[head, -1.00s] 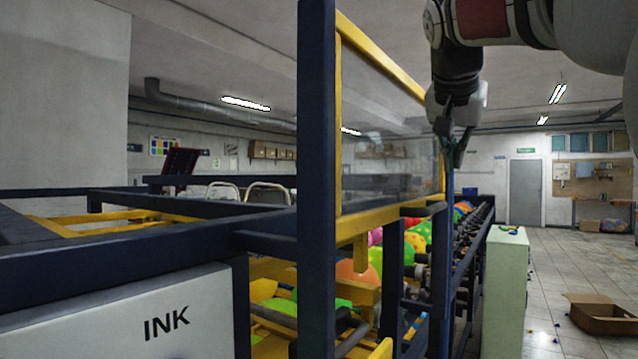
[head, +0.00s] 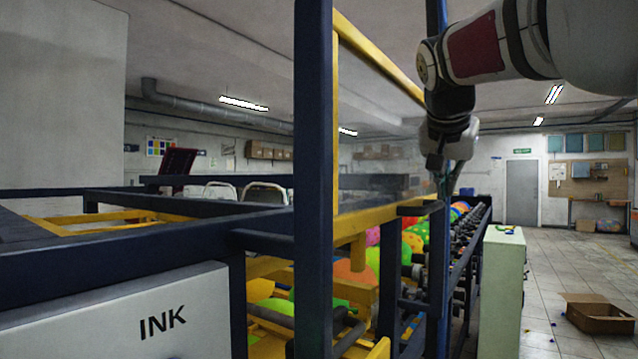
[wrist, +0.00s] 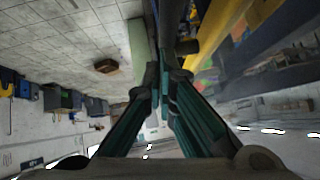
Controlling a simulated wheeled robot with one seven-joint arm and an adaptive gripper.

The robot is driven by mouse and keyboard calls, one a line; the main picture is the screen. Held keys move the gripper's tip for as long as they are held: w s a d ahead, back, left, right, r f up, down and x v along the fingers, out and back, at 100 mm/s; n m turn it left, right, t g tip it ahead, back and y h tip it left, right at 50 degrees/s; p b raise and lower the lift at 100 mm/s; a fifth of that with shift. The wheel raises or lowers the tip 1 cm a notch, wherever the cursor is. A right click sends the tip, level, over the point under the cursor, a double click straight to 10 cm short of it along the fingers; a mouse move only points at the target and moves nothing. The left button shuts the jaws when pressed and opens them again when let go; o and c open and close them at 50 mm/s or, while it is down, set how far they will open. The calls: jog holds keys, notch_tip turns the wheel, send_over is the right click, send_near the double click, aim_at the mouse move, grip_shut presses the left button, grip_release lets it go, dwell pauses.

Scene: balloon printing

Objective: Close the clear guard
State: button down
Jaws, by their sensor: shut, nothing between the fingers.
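The clear guard (head: 375,130) is a see-through panel in a yellow frame on the side of the dark blue machine. Its upper yellow bar (head: 378,57) slants down and away, and its lower yellow bar (head: 385,216) is near level. I cannot tell how far it stands from shut. My gripper (head: 445,190) points down at the far end of the guard, beside a dark blue post (head: 437,260). It is shut and empty; contact with the frame cannot be made out. In the wrist view, the gripper (wrist: 165,85) shows its teal-dark fingers, with a yellow bar (wrist: 250,25) to the right.
A near dark blue post (head: 313,180) stands before the guard. A white INK box (head: 120,315) is at lower left. Coloured balloons (head: 415,235) lie by a roller rail. A pale green cabinet (head: 502,290) and open cardboard box (head: 598,312) stand right; floor between is mostly clear.

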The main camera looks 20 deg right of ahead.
notch_tip(320, 180, down, 31)
jog(key=b, duration=2.2)
jog(key=shift+r+b, duration=0.15)
jog(key=shift+b, duration=0.15)
